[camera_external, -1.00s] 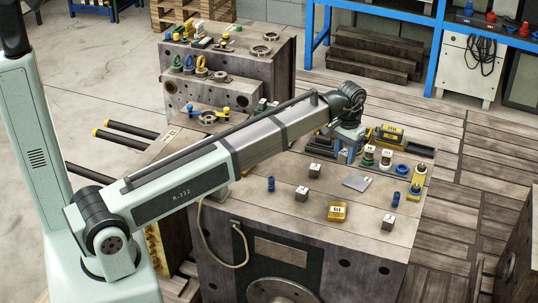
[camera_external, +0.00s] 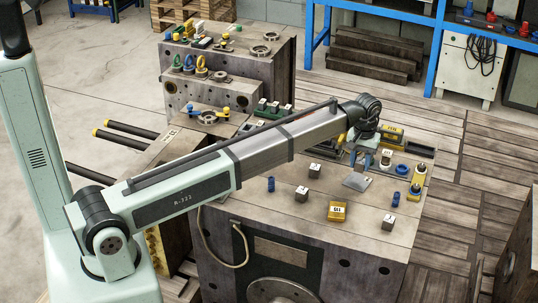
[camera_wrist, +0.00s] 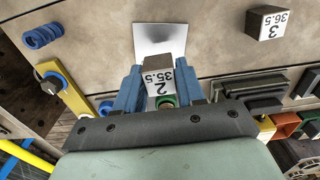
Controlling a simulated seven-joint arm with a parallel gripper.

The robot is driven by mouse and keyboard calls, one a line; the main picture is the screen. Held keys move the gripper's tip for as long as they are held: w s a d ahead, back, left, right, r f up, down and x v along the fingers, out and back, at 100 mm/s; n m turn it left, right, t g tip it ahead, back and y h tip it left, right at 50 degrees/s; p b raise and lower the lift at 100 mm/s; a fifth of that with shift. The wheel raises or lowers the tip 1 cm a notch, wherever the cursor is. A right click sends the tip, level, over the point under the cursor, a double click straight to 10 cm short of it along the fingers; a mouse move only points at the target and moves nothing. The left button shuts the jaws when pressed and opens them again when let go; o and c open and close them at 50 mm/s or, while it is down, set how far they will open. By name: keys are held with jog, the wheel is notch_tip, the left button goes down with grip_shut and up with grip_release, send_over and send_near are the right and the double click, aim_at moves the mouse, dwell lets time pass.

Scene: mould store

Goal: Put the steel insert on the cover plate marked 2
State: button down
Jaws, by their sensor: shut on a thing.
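A steel insert (camera_wrist: 158,77), a grey block with a white face printed 2 and 35.5, sits between the blue fingers of my gripper (camera_wrist: 159,90). My gripper is shut on it. In the external view my gripper (camera_external: 363,157) is just behind the thin grey cover plate (camera_external: 356,182), over the bench top. The plate also shows in the wrist view, beyond the insert (camera_wrist: 165,34); its visible part is bare and I see no mark on it. The insert's underside is hidden, so I cannot tell its height above the bench.
Another steel block (camera_external: 386,157) stands close to the right of my gripper. More blocks (camera_external: 315,170), (camera_external: 301,194), (camera_external: 387,222) and a yellow block (camera_external: 338,211) stand on the bench. A yellow bar (camera_external: 418,181) lies at the right. Open bench lies before the plate.

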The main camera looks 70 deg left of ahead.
aim_at(360, 172)
jog(key=shift+f, duration=2.2)
jog(key=shift+f, duration=0.15)
jog(key=c, duration=0.7)
grip_release()
notch_tip(360, 172, up, 12)
jog(key=shift+r, duration=0.15)
